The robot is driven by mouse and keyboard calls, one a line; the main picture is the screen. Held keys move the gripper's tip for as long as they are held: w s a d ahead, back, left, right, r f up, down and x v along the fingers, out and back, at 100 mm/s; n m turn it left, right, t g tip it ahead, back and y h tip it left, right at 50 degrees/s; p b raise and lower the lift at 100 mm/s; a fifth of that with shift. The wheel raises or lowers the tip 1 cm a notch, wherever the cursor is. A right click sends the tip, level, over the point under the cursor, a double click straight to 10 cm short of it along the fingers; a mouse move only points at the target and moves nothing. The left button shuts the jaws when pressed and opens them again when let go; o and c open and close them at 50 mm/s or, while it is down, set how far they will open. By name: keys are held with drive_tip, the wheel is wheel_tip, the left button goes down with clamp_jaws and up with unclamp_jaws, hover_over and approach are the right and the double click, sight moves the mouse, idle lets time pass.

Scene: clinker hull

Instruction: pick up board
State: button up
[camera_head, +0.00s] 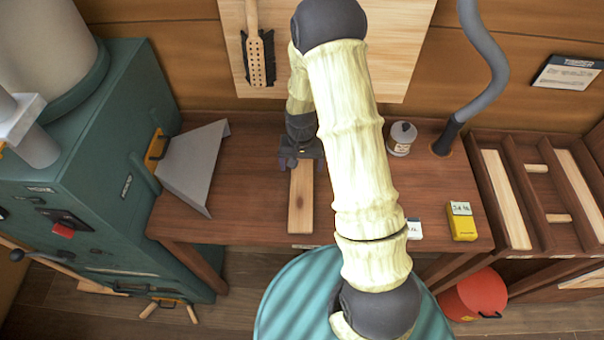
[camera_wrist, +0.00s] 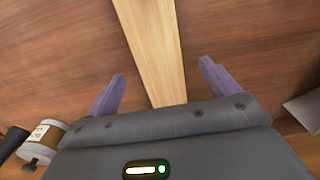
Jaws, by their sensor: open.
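A light wooden board (camera_head: 301,205) lies flat on the brown workbench, its length running from the back toward the front edge. In the wrist view the board (camera_wrist: 153,45) runs up the middle of the picture, between my two purple fingertips. My gripper (camera_head: 301,163) is over the back end of the board in the head view. In the wrist view my gripper (camera_wrist: 162,85) is open, with one finger on each side of the board and a gap on both sides. The board's back end is hidden under my gripper.
The workbench (camera_head: 255,215) has a grey metal chute (camera_head: 190,165) at left. A small jar (camera_head: 401,138), a grey hose (camera_head: 487,60) and a yellow box (camera_head: 461,222) are at right. A divided rack (camera_head: 515,195) holds more wood pieces. A green machine (camera_head: 95,190) stands at far left.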

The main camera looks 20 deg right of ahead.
sight(302, 174)
drive_tip(key=shift+f+p, duration=0.6)
drive_tip(key=shift+f, duration=1.45)
drive_tip(key=shift+d, duration=0.1)
drive_tip(key=c, duration=1.2)
drive_tip(key=shift+r, duration=0.15)
wheel_tip(302, 174, up, 10)
drive_tip(key=b, duration=0.2)
drive_tip(key=shift+f, duration=0.2)
